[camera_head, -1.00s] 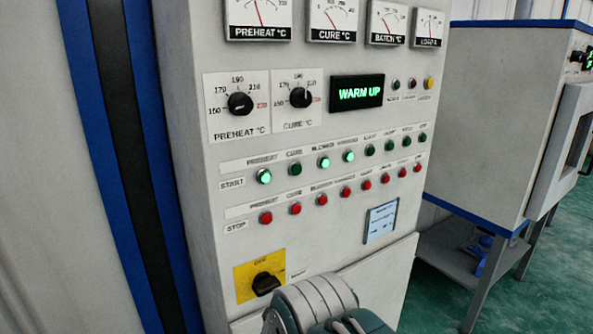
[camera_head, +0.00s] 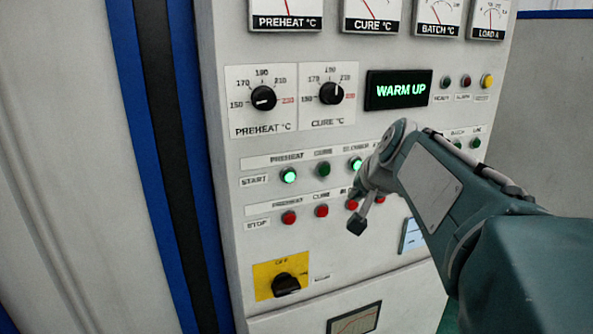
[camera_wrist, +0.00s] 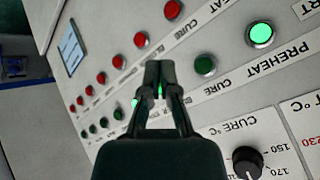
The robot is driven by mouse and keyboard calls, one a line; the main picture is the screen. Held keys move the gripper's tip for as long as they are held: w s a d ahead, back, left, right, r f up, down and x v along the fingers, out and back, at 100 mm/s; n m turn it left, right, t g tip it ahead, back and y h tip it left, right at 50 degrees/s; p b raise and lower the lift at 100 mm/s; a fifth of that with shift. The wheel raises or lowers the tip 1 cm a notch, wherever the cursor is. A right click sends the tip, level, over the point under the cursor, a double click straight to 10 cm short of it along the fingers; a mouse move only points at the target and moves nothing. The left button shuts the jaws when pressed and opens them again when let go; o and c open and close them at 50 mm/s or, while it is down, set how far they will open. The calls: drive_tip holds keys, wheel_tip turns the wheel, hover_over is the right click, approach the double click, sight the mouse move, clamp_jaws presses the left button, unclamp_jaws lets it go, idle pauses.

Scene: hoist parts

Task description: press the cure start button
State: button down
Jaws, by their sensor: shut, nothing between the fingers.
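The cure start button (camera_head: 323,170) is a small dark green, unlit button in the START row, just right of the lit preheat start button (camera_head: 289,175). In the wrist view the cure start button (camera_wrist: 205,65) lies to the right of my fingertips and is uncovered. My gripper (camera_wrist: 160,72) is shut and empty, pointing at the panel. In the head view my arm comes in from the right, its end right of the cure button over the blower area.
The red stop buttons (camera_head: 289,217) run in a row below the start buttons. Knobs, including the cure dial (camera_head: 331,93), and the WARM UP display (camera_head: 398,89) sit above. A black rotary switch on a yellow plate (camera_head: 281,276) is lower left. Lit buttons neighbour my fingers.

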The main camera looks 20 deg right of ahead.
sight(326, 176)
drive_tip(key=shift+a, duration=0.2)
drive_tip(key=shift+w+a, duration=0.2)
drive_tip(key=shift+w, duration=4.2)
drive_tip(key=shift+w, duration=0.1)
drive_tip(key=shift+w, duration=0.3)
drive_tip(key=shift+w, duration=0.4)
drive_tip(key=shift+s, duration=0.85)
